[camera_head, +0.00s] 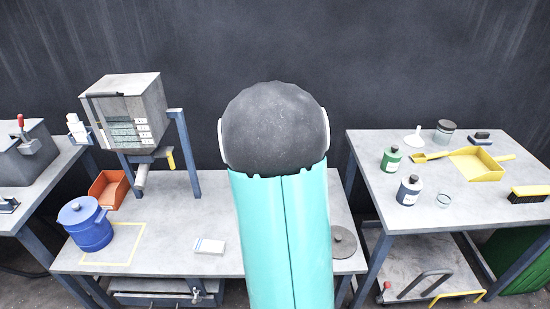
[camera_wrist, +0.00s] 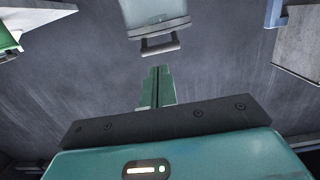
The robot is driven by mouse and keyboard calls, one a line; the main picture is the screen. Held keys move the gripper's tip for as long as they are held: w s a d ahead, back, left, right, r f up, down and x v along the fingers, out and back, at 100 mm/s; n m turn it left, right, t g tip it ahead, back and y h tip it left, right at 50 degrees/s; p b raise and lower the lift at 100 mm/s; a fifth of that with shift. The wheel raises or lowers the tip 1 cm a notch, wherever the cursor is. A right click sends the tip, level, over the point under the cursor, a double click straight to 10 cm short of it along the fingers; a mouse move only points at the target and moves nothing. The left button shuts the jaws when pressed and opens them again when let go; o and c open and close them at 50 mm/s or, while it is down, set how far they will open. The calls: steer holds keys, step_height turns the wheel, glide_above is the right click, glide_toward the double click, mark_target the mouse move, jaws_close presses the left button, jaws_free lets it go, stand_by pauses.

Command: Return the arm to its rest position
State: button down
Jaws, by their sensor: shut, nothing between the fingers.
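My arm rises through the middle of the head view, a teal link topped by a dark rounded joint. My gripper is not visible in that view. In the wrist view my gripper (camera_wrist: 157,88) shows as two green fingers, shut together with nothing between them. The fingers are over a dark grey surface and touch no object that I can see. The arm hides the middle of the central bench in the head view.
The right table (camera_head: 375,190) holds bottles, a yellow dustpan (camera_head: 476,163) and a brush (camera_head: 529,194). A dark wall stands behind.

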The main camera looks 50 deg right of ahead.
steer(key=shift+s+a+f, duration=0.15)
steer(key=shift+s+a, duration=0.05)
steer(key=w+a+r+n+y, duration=0.25)
steer(key=a+r+y, duration=0.2)
steer(key=a, duration=0.65)
steer(key=w+a+r+n+y, duration=0.25)
steer(key=a+y, duration=0.25)
steer(key=a, duration=0.6)
steer(key=s+a+r+n+g+y, duration=0.1)
steer(key=s+a+r+n+g, duration=0.1)
steer(key=s+a, duration=0.5)
steer(key=s+a+r+n+g+y, duration=0.2)
steer(key=s+a+r+g, duration=0.1)
steer(key=s+a, duration=0.5)
steer(key=shift+a+n, duration=0.4)
